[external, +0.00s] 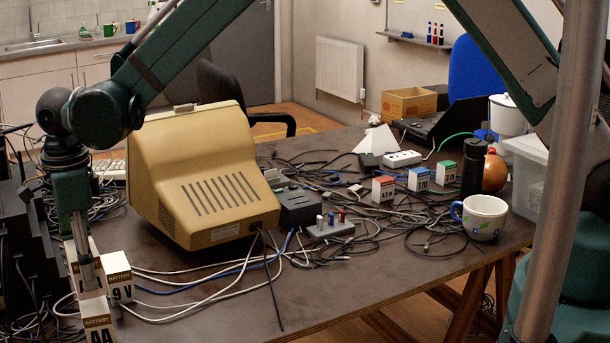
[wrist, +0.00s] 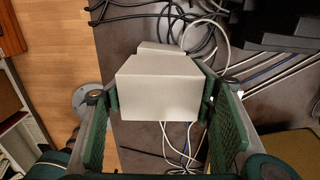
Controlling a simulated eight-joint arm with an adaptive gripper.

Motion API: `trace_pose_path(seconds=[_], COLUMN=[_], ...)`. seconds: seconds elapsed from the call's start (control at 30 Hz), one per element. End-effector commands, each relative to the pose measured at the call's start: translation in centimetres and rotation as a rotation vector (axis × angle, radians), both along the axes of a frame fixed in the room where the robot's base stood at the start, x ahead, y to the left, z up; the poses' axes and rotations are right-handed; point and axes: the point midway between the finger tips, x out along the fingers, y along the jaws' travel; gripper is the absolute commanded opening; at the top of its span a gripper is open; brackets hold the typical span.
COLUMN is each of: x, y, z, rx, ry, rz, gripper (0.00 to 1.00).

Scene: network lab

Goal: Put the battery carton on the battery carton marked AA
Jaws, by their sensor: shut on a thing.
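My gripper (external: 88,272) points down at the lower left of the external view. In the wrist view my gripper (wrist: 160,103) has its two green fingers closed on the sides of a pale battery carton (wrist: 158,90). A carton marked AA (external: 98,318) stands in front and low, cut by the frame's bottom. A carton marked 9V (external: 119,278) is just right of the finger. Another pale carton edge (wrist: 160,48) shows beyond the held one; contact between them is unclear.
A beige monitor (external: 205,190) stands close to the right of my arm. Loose cables (external: 200,290) run over the table. Small red, blue and green cartons (external: 419,179) and a mug (external: 484,217) stand farther right. The front right tabletop (external: 360,280) is clear.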

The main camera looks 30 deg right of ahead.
Motion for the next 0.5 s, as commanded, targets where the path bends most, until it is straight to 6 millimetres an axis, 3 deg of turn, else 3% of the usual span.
trace_pose_path(seconds=[0.5], x=[0.0], y=[0.0], z=[-3.7], rx=[0.000], ry=[0.000], rz=[0.000], gripper=[0.39])
